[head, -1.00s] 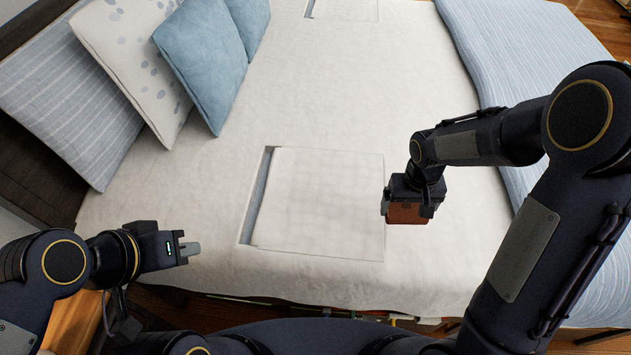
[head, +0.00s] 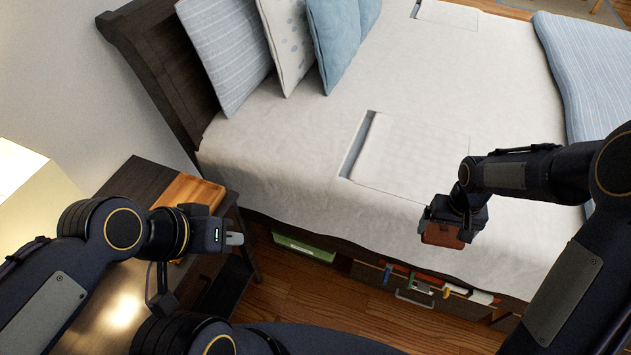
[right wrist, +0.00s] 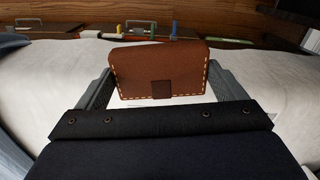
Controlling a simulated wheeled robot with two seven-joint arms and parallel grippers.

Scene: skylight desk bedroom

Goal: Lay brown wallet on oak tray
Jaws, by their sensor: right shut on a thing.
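The brown wallet (head: 442,235) hangs below my right gripper (head: 447,226), near the bed's front edge in the head view. In the right wrist view the wallet (right wrist: 158,72), with pale stitching and a small flap tab, sits between the two fingers of my right gripper (right wrist: 160,85), which is shut on it. The oak tray (head: 190,193) lies on the dark bedside table at the left, partly hidden by my left arm. My left gripper (head: 236,239) is empty, to the right of the tray; the gap between its fingers is not clear.
The bed (head: 290,170) fills the middle, with pillows (head: 330,40) by its dark headboard. The bedside table (head: 145,182) also bears a lit lamp (head: 30,185). An open drawer (head: 415,299) with coloured items sits below the bed. Wooden floor lies between.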

